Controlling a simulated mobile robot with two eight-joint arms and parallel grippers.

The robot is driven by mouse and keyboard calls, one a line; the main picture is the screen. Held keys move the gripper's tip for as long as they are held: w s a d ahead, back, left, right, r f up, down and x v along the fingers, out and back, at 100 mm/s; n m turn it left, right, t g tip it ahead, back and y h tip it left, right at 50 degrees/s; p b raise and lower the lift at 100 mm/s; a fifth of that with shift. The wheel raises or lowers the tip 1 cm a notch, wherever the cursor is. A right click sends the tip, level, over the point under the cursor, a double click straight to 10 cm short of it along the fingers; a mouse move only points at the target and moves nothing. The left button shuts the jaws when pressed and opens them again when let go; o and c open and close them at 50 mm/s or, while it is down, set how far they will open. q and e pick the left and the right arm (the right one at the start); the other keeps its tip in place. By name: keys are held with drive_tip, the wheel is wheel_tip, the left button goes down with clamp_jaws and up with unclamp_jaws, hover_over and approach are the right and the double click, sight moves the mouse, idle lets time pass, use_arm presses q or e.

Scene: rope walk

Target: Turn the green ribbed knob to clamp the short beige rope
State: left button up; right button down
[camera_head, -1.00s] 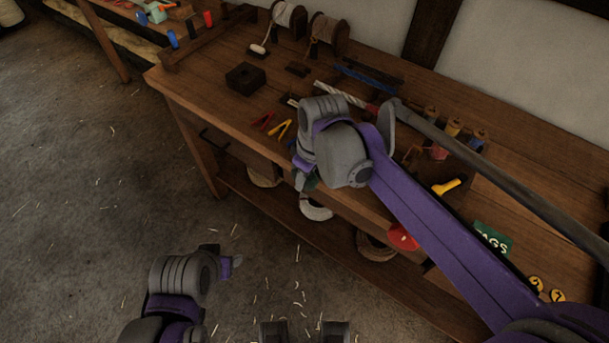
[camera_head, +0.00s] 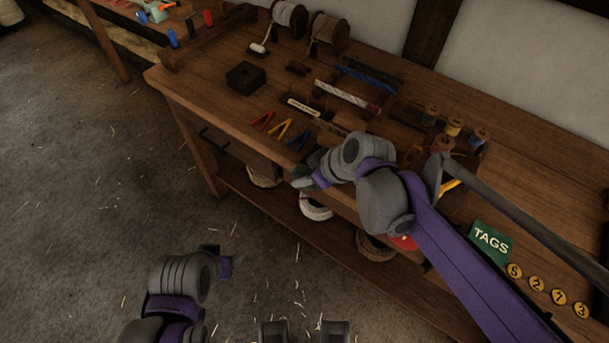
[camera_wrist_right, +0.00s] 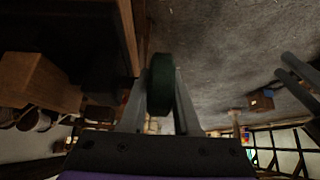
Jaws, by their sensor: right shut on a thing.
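The green ribbed knob (camera_wrist_right: 160,85) stands between the two fingers of my right gripper (camera_wrist_right: 160,100) in the right wrist view, and the fingers are shut on it. I cannot make out the short beige rope with certainty; my right wrist covers part of the bench front. My left arm is low at the left, over the floor, and its fingers cannot be made out.
The workbench (camera_head: 222,92) holds a dark block (camera_head: 245,77), red, yellow and blue pliers (camera_head: 282,128), rope reels (camera_head: 328,32) and a green TAGS card (camera_head: 491,241). Rope coils (camera_head: 315,206) lie on the lower shelf. The floor at left is open.

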drive_tip(key=c, duration=0.6)
unclamp_jaws()
drive_tip(key=shift+c, duration=0.2)
drive_tip(key=p+v, duration=0.1)
drive_tip(key=v, duration=0.9)
drive_tip(key=shift+d+r, duration=0.2)
drive_tip(key=shift+r, duration=0.15)
drive_tip(key=shift+s, duration=0.15)
